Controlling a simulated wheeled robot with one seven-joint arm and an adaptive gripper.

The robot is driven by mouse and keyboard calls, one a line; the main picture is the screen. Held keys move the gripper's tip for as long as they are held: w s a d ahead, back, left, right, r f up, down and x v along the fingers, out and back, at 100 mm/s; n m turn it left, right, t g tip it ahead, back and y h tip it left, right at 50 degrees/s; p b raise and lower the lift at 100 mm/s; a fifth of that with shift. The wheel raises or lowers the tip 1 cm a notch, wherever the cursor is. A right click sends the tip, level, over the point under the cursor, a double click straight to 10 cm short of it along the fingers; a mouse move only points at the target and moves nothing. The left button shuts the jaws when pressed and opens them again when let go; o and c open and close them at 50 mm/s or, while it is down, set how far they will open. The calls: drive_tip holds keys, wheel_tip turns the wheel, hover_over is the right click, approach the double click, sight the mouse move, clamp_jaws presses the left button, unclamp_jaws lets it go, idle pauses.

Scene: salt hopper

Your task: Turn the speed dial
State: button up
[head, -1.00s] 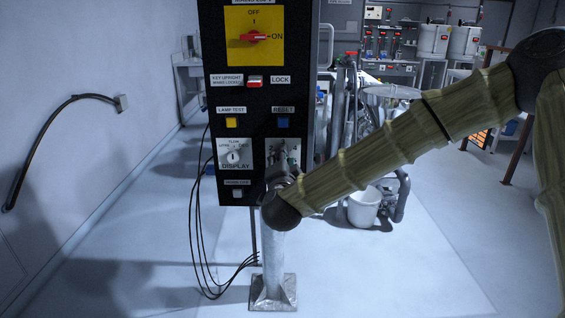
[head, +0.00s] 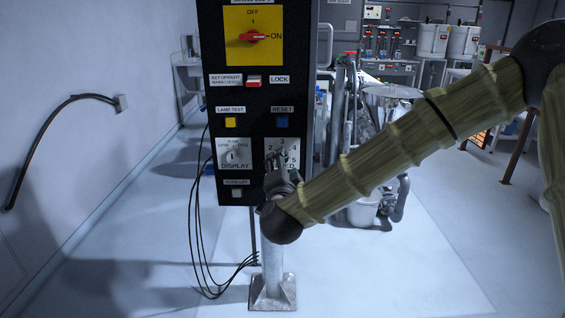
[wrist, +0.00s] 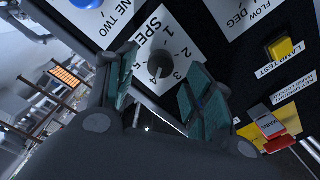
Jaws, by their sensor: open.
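The speed dial is a grey knob (wrist: 160,64) on a white plate with numbers around it, labelled SPEED, in the wrist view. In the head view its white plate (head: 293,146) is at the lower right of the black panel, with the knob hidden behind my gripper. My gripper (wrist: 160,70) is open, with one teal-padded finger on each side of the knob in the wrist view. Gaps show between the knob and both fingers. I cannot tell whether the fingertips reach past the knob's face. In the head view my gripper (head: 276,160) overlaps the plate.
The black panel (head: 220,190) also carries a red switch on yellow (head: 253,37), a lock key switch (head: 253,81), a yellow lamp test button (head: 231,122), a blue reset button (head: 282,122) and a display dial (head: 233,155). Loose black cables (head: 193,240) hang at its left.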

drive_tip(key=s, duration=0.8)
drive_tip(key=shift+s, duration=0.15)
drive_tip(key=s+d+f+n+g+y+p, duration=0.1)
drive_tip(key=s+d+f+n+g, duration=0.2)
drive_tip(key=f, duration=0.9)
drive_tip(key=s+d+f+n+g+p, duration=0.1)
drive_tip(key=s+d+f+n+g, duration=0.15)
drive_tip(key=s+f, duration=0.6)
drive_tip(key=s+d+f+n+g+y+p, duration=0.15)
drive_tip(key=f+g, duration=0.25)
drive_tip(key=f, duration=1)
drive_tip(key=s+d+f+n+g+p, duration=0.1)
drive_tip(key=s+d+f, duration=0.3)
drive_tip(key=s, duration=0.5)
drive_tip(key=s+d+f+n+g+h, duration=0.1)
drive_tip(key=s+d+f+g, duration=0.3)
drive_tip(key=s, duration=0.4)
drive_tip(key=s+d+f+n+g+h+p, duration=0.1)
drive_tip(key=s+d+f+n+g, duration=0.1)
drive_tip(key=s+d+f, duration=0.3)
drive_tip(key=s+d+g, duration=0.1)
drive_tip(key=s+d, duration=0.1)
drive_tip(key=s, duration=0.2)
drive_tip(key=shift+s+d+f+n+p, duration=0.15)
drive_tip(key=shift+s+d+n+p, duration=0.15)
drive_tip(key=shift+d+p, duration=0.1)
drive_tip(key=shift+g+h, duration=0.25)
